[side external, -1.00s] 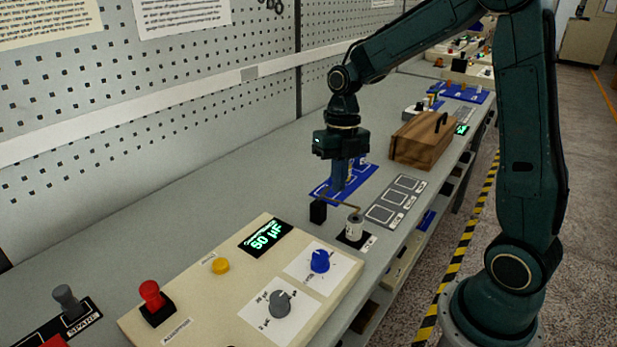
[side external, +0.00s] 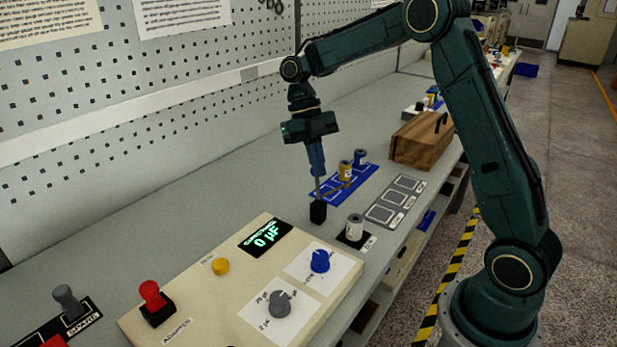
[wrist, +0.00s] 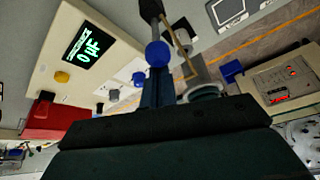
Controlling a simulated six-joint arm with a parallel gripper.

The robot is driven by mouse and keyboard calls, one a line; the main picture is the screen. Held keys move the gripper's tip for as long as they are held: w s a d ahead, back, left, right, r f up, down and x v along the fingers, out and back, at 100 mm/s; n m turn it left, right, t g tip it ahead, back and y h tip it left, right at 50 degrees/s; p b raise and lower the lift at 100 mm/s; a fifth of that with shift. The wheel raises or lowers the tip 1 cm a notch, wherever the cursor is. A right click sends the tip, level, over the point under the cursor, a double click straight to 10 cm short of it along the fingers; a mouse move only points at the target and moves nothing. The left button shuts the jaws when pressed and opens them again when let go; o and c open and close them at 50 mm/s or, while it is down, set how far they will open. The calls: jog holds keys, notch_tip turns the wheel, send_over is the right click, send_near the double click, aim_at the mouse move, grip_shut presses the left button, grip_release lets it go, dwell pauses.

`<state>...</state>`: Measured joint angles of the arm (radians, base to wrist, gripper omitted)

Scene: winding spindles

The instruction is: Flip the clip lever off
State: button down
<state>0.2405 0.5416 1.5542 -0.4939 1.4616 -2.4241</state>
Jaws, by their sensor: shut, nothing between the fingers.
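The clip is a black block (side external: 318,212) on the bench with a grey lever rod standing up from it and a thin brass arm (side external: 335,190). In the side view the brass arm points away, clear of the white spool (side external: 354,228). In the wrist view the lever ends in a blue ball (wrist: 158,53), and the brass arm (wrist: 180,42) bends beside it. My gripper (side external: 317,173) is shut and empty, pointing down at the lever's top. Its fingertips are close to the ball; contact cannot be told. The display (side external: 266,237) reads 0 µF.
The cream panel (side external: 200,305) carries a red lever, yellow button and blue and grey knobs in front. A blue mat (side external: 325,192) with yellow and blue spools lies behind the clip. A grey tray (side external: 385,215) and wooden box (side external: 415,150) stand to the right.

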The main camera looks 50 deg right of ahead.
jog(key=shift+w, duration=0.85)
jog(key=shift+w+f, duration=0.2)
jog(key=shift+w, duration=0.55)
jog(key=shift+s+r, duration=0.1)
jog(key=shift+s, duration=0.2)
dwell(0.5)
jog(key=shift+s+r, duration=0.15)
jog(key=shift+s, duration=1.05)
jog(key=s+a+f+t, duration=0.2)
jog(key=s+f+t, duration=0.3)
jog(key=s+t, duration=0.4)
jog(key=s+a+r+m+h, duration=0.1)
jog(key=s+r+m, duration=0.6)
jog(key=r+m, duration=0.2)
jog(key=shift+r+g, duration=0.3)
jog(key=shift+r, duration=0.95)
dwell(0.8)
